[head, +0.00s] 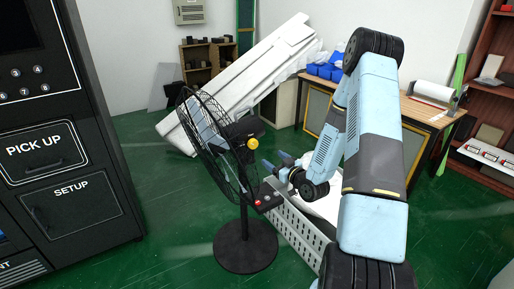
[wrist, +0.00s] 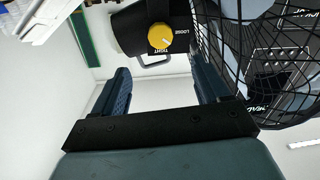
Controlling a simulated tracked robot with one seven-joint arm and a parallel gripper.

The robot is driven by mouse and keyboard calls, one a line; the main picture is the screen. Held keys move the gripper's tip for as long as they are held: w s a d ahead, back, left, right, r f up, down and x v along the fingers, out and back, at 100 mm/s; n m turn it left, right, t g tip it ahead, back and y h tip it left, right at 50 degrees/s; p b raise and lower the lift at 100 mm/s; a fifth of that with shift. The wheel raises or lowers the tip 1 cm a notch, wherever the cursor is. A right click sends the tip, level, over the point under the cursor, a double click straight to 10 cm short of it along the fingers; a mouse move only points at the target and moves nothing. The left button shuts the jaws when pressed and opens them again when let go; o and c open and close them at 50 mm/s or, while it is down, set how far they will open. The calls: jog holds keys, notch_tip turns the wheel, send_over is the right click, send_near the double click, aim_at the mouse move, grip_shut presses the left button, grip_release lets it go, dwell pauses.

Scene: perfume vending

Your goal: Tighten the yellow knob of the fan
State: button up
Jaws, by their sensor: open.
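The yellow knob (head: 252,143) is on the back of the black fan's motor housing (head: 236,130). In the wrist view the round yellow knob (wrist: 161,37) faces me, with "LOOSE" and "TIGHT" printed around it and a small mark on its face. The fan (head: 214,140) stands upright on a round black base. My gripper (head: 276,163) is to the right of and a little below the knob in the head view. Its two dark blue fingers (wrist: 163,82) are apart and empty. The knob is beyond the fingertips, not touched.
The fan's wire cage (wrist: 268,60) is close to the right finger. A white crate (head: 298,228) stands on the green floor beside the fan. A black vending machine (head: 52,150) is at the left. A wooden table (head: 415,105) with blue bins (head: 325,70) is behind my arm.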

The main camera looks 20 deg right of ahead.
aim_at(255, 145)
jog(key=x, duration=1.2)
jog(key=shift+w+a, duration=0.2)
jog(key=shift+w, duration=0.15)
jog(key=c, duration=1)
jog(key=shift+d+m, duration=0.1)
jog(key=shift+m, duration=2.2)
jog(key=shift+c, duration=0.2)
jog(key=o, duration=1)
jog(key=shift+o, duration=0.2)
jog(key=v, duration=1.3)
jog(key=shift+s+f, duration=0.25)
jog(key=shift+s, duration=0.15)
